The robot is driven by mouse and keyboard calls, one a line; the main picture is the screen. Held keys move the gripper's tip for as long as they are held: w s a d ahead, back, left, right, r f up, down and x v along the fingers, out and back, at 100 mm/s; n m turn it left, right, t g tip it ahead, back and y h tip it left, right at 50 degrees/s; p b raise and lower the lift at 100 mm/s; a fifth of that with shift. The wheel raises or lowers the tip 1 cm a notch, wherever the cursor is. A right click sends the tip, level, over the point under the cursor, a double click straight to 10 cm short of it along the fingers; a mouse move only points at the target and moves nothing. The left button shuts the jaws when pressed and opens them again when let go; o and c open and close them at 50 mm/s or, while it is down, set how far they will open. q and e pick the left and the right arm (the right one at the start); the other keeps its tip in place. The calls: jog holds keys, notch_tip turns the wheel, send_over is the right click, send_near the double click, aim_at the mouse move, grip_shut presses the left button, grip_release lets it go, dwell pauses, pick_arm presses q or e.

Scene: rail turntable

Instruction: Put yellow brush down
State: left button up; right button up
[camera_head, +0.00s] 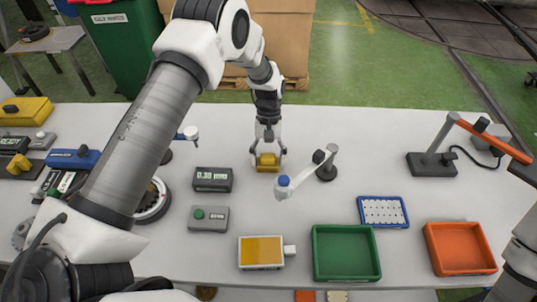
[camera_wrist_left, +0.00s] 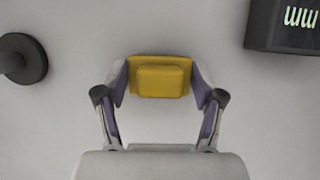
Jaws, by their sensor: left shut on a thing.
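The yellow brush (camera_head: 267,162) is a small yellow block with a raised part on top, near the middle of the white table. My left gripper (camera_head: 268,156) comes down over it from above and is shut on it, one finger on each side. In the left wrist view the yellow brush (camera_wrist_left: 163,80) sits between the two fingertips of my left gripper (camera_wrist_left: 161,82). The brush is at or very near the table surface; I cannot tell whether it touches. My right gripper is not in view; only part of the right arm shows at the right edge.
A display box (camera_head: 212,180) stands left of the brush, and a small jointed stand (camera_head: 326,168) with a blue-capped end stands to its right. A green tray (camera_head: 346,277), an orange tray (camera_head: 462,270) and a blue-rimmed plate (camera_head: 383,212) lie nearer the front. The table behind the brush is clear.

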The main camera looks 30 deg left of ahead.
pick_arm(q)
jog(key=shift+s+r, duration=0.1)
jog(key=shift+s, duration=0.15)
jog(key=o, duration=0.9)
jog(key=shift+f, duration=0.2)
jog(key=shift+o, duration=0.6)
jog(key=shift+w, duration=0.15)
